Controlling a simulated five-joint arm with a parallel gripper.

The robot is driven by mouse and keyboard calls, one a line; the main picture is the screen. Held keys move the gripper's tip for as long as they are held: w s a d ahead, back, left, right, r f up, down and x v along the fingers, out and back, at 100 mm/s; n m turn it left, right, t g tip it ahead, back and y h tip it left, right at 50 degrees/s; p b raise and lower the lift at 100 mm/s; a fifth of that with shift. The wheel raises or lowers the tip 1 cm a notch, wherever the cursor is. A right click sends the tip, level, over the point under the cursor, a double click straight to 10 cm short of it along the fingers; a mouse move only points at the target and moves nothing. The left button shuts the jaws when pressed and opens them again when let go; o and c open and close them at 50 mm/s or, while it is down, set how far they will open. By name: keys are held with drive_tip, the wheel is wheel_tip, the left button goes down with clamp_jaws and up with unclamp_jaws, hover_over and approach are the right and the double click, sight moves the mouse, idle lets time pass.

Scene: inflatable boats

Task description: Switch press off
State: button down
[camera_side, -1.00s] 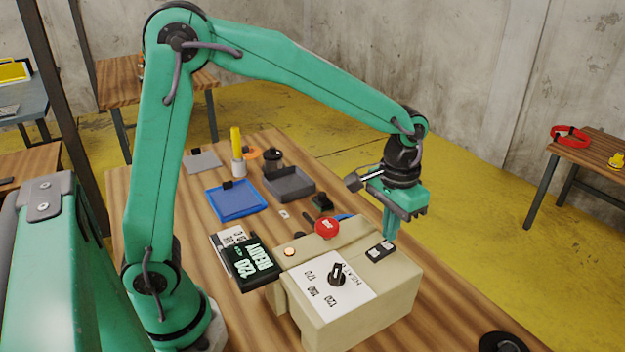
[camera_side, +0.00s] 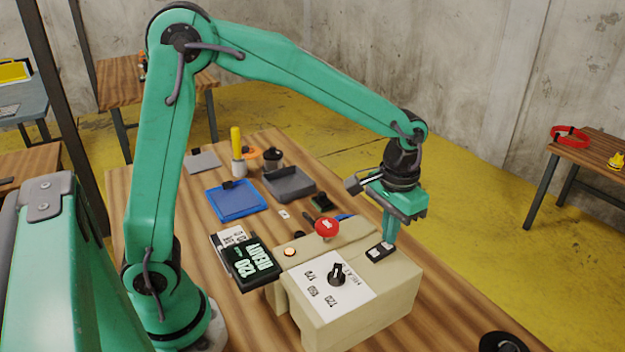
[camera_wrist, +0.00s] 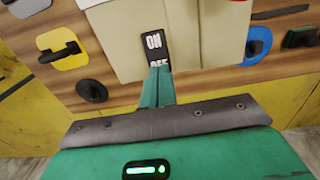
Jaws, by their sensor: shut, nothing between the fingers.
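The press (camera_side: 350,310) is a beige box on the wooden table. Its black rocker switch (camera_side: 380,251) is on the top right; in the wrist view the switch (camera_wrist: 154,44) reads ON and OFF. My gripper (camera_side: 389,240) is shut and empty, pointing down at the switch. In the wrist view its fingertips (camera_wrist: 160,70) are right at the OFF end and cover the lower part of that word. I cannot tell whether they touch. The display (camera_side: 252,262) reads READY and 120. An amber lamp (camera_side: 290,252) is on the press.
The press top also carries a red button (camera_side: 326,227) and a black dial (camera_side: 337,273) on a white temperature plate. A blue tray (camera_side: 237,201) and a grey tray (camera_side: 289,184) lie behind it.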

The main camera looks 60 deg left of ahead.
drive_tip(key=shift+f, duration=0.65)
drive_tip(key=shift+r, duration=0.1)
idle(0.3)
drive_tip(key=shift+r, duration=3.45)
drive_tip(key=shift+s+a, duration=0.1)
drive_tip(key=s+a+r+t, duration=0.1)
drive_tip(key=s+a+t, duration=0.1)
drive_tip(key=s+a, duration=0.3)
drive_tip(key=s+a+r+t, duration=0.2)
drive_tip(key=s+a+t, duration=0.1)
drive_tip(key=s, duration=0.9)
drive_tip(key=shift+s+a+r+t, duration=0.15)
drive_tip(key=shift+s+a+t, duration=0.15)
drive_tip(key=shift+a, duration=0.6)
